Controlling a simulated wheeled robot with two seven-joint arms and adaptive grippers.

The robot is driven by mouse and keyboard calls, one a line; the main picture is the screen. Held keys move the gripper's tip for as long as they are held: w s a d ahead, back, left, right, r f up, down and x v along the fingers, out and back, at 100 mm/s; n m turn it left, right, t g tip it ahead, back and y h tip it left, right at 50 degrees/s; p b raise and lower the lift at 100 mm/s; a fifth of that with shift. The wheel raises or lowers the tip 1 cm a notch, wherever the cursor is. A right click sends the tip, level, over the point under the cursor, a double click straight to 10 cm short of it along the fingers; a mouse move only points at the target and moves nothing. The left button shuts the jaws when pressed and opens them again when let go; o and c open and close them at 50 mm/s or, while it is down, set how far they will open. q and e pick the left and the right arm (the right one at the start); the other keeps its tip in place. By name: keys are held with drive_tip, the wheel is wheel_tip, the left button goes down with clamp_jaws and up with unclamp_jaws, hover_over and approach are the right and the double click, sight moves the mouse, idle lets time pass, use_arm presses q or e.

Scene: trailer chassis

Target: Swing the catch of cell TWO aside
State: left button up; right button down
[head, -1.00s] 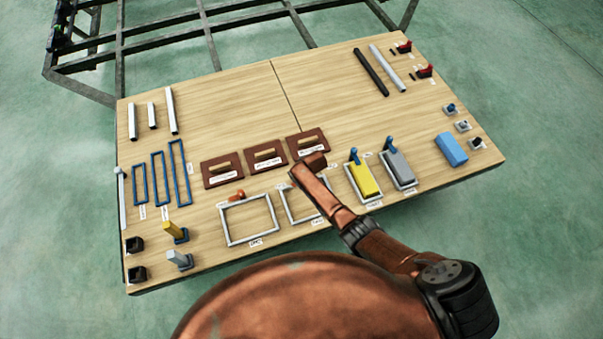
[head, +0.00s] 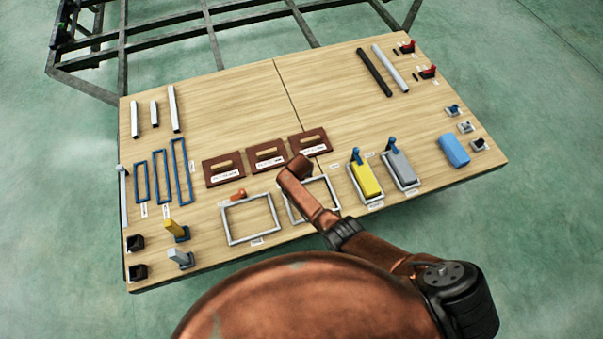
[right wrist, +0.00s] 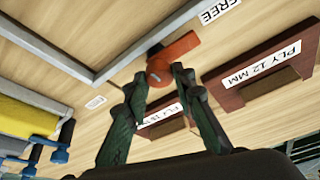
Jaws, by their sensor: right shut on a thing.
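The second pale rectangular frame (head: 333,189) lies on the wooden board, with my right arm across its left side. Its orange-red catch (right wrist: 178,56) shows in the right wrist view, just outside the frame's bar (right wrist: 150,45), its arm pointing toward a label reading FREE (right wrist: 219,10). My right gripper (right wrist: 160,75) has its dark green fingers on either side of the catch's pivot end and is shut on it. In the head view the gripper itself is hidden behind the copper wrist. My left gripper is not in view.
The first frame (head: 225,222) with an orange catch (head: 238,195) lies to the left. Yellow (head: 365,181) and grey (head: 400,170) blocks with blue catches sit in frames to the right. Brown plates (head: 268,160) lie just behind.

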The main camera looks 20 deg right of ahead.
idle(0.4)
drive_tip(key=c, duration=1.7)
unclamp_jaws()
drive_tip(key=shift+o, duration=0.2)
drive_tip(key=shift+s+a+r, duration=0.2)
drive_tip(key=shift+r, duration=0.4)
drive_tip(key=v, duration=1)
drive_tip(key=shift+s+r, duration=0.15)
drive_tip(key=shift+r, duration=0.2)
